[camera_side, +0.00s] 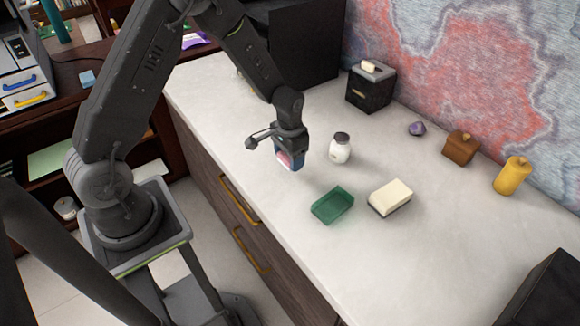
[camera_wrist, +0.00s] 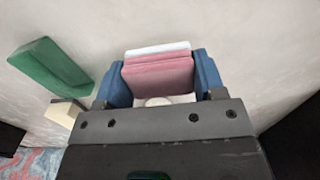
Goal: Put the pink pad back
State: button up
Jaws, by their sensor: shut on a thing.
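My gripper (camera_side: 289,160) is above the worktop, left of the white jar, and points down. It is shut on the pink pad (camera_side: 284,158). In the wrist view the pink pad (camera_wrist: 158,76) sits between the two blue fingers of my gripper (camera_wrist: 162,78), with a white layer along its far edge. A cream block with a dark base (camera_side: 390,196) lies right of the tray.
A white jar with a dark lid (camera_side: 340,149) stands close to my gripper. A black box (camera_side: 371,87), purple stone (camera_side: 417,128), brown block (camera_side: 460,147) and yellow bottle (camera_side: 511,176) stand along the wall. The worktop's front is clear.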

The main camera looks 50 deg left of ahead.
aim_at(290, 174)
jog(key=shift+w+d+f, duration=0.1)
jog(key=shift+f, duration=2)
jog(key=shift+f, duration=0.15)
jog(key=o, duration=1)
